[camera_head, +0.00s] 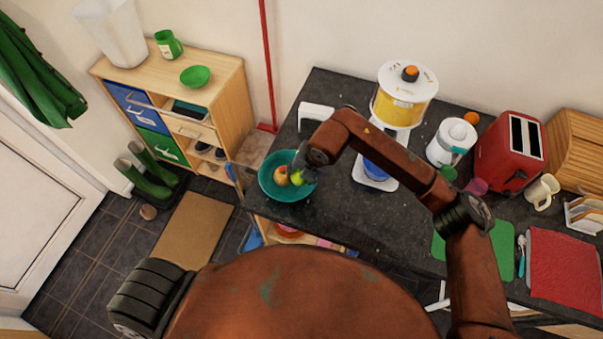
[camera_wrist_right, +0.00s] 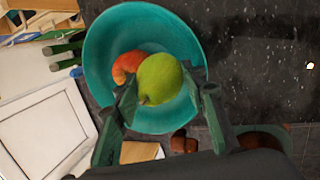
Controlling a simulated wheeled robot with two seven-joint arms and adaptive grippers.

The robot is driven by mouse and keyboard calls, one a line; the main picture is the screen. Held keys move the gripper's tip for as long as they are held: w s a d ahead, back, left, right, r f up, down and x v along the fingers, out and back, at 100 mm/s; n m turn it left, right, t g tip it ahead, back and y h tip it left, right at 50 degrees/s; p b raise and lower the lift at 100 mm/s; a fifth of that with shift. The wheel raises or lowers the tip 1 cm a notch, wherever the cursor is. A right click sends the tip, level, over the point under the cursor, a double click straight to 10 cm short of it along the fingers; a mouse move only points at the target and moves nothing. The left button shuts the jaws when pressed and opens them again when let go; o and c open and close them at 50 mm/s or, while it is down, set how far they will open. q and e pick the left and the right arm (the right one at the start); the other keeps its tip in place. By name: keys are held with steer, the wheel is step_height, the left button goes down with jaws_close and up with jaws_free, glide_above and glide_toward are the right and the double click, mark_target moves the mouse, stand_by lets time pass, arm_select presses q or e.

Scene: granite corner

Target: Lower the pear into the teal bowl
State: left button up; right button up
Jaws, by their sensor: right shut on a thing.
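The teal bowl (camera_head: 278,189) stands at the left end of the dark counter in the head view, and it fills the upper middle of the right wrist view (camera_wrist_right: 100,45). A red-orange fruit (camera_head: 281,176) lies in the bowl; it also shows in the right wrist view (camera_wrist_right: 126,66). My right gripper (camera_head: 304,172) is over the bowl, shut on the green pear (camera_head: 297,179). In the right wrist view the pear (camera_wrist_right: 160,78) sits between the fingers, in front of the bowl's inside and beside the red fruit. I cannot tell whether it touches the bowl. My left gripper is not in view.
A white bracket-like object (camera_head: 316,112) and a dispenser with yellow contents (camera_head: 400,108) stand behind the bowl. A white jar (camera_head: 450,142) and red toaster (camera_head: 509,152) are further right. The counter's front left edge is close to the bowl.

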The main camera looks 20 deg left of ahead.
steer(key=shift+f, duration=0.15)
steer(key=o, duration=1.3)
steer(key=shift+c, duration=0.2)
steer(key=v, duration=1.2)
